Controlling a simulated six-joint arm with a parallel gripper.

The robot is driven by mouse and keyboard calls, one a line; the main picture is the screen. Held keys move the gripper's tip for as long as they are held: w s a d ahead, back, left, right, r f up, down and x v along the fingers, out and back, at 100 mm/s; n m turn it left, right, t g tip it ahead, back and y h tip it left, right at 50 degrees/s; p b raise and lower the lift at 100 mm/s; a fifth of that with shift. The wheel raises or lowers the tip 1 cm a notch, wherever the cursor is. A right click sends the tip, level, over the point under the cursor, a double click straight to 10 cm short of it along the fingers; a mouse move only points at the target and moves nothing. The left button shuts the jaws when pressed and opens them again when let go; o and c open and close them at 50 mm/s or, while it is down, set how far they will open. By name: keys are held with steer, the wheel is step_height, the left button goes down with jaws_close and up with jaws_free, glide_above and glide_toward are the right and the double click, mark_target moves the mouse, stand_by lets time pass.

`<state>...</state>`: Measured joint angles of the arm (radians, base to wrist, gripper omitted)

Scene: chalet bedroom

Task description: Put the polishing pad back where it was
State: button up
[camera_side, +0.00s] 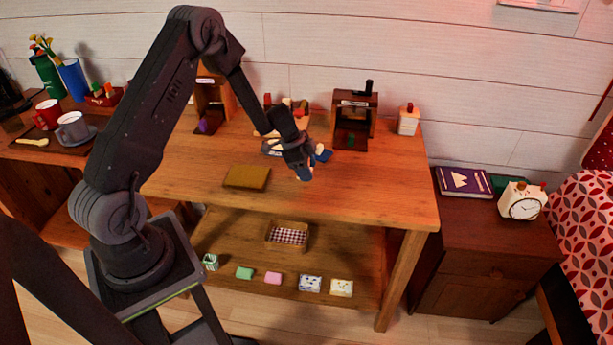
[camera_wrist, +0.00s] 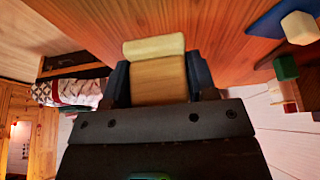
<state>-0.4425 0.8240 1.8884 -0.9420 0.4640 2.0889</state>
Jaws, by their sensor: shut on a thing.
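My gripper (camera_side: 303,166) is above the wooden table, right of its middle. In the wrist view my gripper (camera_wrist: 160,78) has its dark fingers shut on a tan block with a pale cream end, which seems to be the polishing pad (camera_wrist: 158,88). The fingers hide its sides. In the side view the held thing is small and mostly hidden by the gripper. A dark wooden stand (camera_side: 354,102) with a green piece inside is behind and right of the gripper. Another wooden stand (camera_side: 208,84) with a purple piece is at the back left.
A blue item (camera_side: 323,154) with a pale part lies close beside the gripper. A yellow-brown flat pad (camera_side: 247,177) lies on the table (camera_side: 385,190) to the left. A white box-like container (camera_side: 408,119) stands at the back right. The table's front right is clear.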

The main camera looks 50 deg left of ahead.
steer(key=shift+f, duration=1.6)
steer(key=shift+f, duration=0.1)
steer(key=o, duration=0.9)
